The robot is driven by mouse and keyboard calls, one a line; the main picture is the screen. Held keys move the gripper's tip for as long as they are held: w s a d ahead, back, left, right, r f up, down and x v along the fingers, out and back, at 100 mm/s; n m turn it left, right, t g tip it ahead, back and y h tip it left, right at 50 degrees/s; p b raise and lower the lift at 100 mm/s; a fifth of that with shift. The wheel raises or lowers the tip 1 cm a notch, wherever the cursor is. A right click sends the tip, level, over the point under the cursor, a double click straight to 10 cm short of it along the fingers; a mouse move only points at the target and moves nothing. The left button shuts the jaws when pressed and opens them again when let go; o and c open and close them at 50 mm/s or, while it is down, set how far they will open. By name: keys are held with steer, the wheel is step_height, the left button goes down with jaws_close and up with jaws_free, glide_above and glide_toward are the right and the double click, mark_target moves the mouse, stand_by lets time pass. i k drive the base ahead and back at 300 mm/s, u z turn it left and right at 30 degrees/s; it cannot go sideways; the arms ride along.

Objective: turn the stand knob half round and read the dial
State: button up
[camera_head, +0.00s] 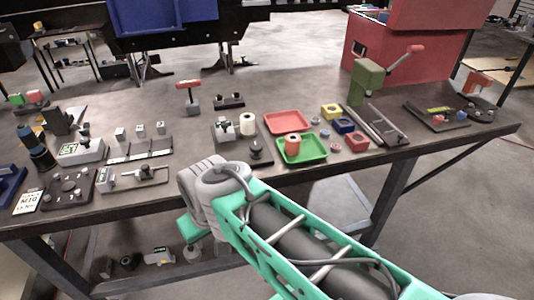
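No single stand knob and dial can be told for sure at this size. On the bench, a dark base (262,161) carries a black knob (255,145) and a white roll-like piece (247,124). A grey block with a green display (80,150) stands at the left.
A red tray (286,115) and a green tray (318,154) lie mid-bench, with coloured blocks to their right. A green crank device (366,84) and a red box (420,45) stand at the back right. Several items sit on the lower shelf. The bench's front edge runs beside my arm.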

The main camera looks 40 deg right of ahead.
mark_target(256, 148)
steer(key=k, duration=0.35)
steer(key=z, duration=0.7)
